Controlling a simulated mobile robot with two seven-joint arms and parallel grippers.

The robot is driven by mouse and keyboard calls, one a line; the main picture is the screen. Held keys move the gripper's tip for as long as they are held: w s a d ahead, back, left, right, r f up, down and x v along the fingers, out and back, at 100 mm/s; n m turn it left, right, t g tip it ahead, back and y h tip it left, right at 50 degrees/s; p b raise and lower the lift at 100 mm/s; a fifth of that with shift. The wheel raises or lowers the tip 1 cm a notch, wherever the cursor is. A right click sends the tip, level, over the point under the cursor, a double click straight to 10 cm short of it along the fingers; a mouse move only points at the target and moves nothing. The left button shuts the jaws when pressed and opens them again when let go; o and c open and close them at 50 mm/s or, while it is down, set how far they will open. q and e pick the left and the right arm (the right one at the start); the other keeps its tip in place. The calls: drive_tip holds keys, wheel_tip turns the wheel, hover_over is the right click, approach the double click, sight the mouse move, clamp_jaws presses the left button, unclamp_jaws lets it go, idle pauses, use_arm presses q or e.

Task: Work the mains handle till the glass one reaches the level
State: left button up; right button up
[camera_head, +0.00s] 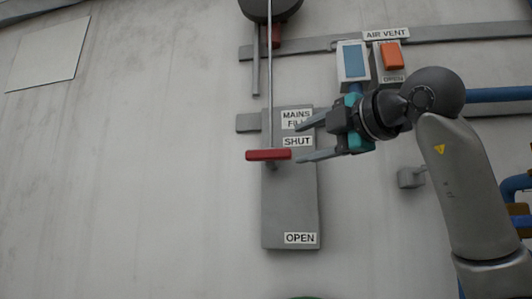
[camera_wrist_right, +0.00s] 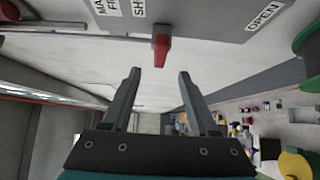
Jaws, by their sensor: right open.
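The mains handle (camera_head: 268,155) is a red bar on a grey plate (camera_head: 290,215) labelled MAINS FILL, with SHUT above and OPEN at the bottom. It is level beside the SHUT label. My right gripper (camera_head: 300,144) is open and empty, just right of the handle, its fingers pointing left. In the right wrist view the red handle (camera_wrist_right: 161,45) lies ahead of the gap between the open fingertips (camera_wrist_right: 159,72), apart from them. No gauge marked as a glass or a level is clear to me. My left gripper is not in view.
A blue panel in a pale frame (camera_head: 354,62) and an orange switch (camera_head: 392,56) labelled AIR VENT sit above my right gripper. A thin vertical rod (camera_head: 269,80) runs down to the handle. A green reel (camera_wrist_right: 308,45) shows in the wrist view.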

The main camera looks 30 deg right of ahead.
sight(273, 153)
drive_tip(key=w+p, duration=0.1)
drive_tip(key=w, duration=0.2)
drive_tip(key=w+a+p, duration=0.1)
drive_tip(key=w, duration=0.3)
drive_tip(key=w+p, duration=0.2)
drive_tip(key=w, duration=0.2)
drive_tip(key=shift+w+a, duration=0.25)
drive_tip(key=shift+a, duration=0.1)
drive_tip(key=shift+w, duration=0.3)
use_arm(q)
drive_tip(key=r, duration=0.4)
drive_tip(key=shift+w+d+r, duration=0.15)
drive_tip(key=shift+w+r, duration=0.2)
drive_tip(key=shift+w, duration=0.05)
use_arm(e)
clamp_jaws()
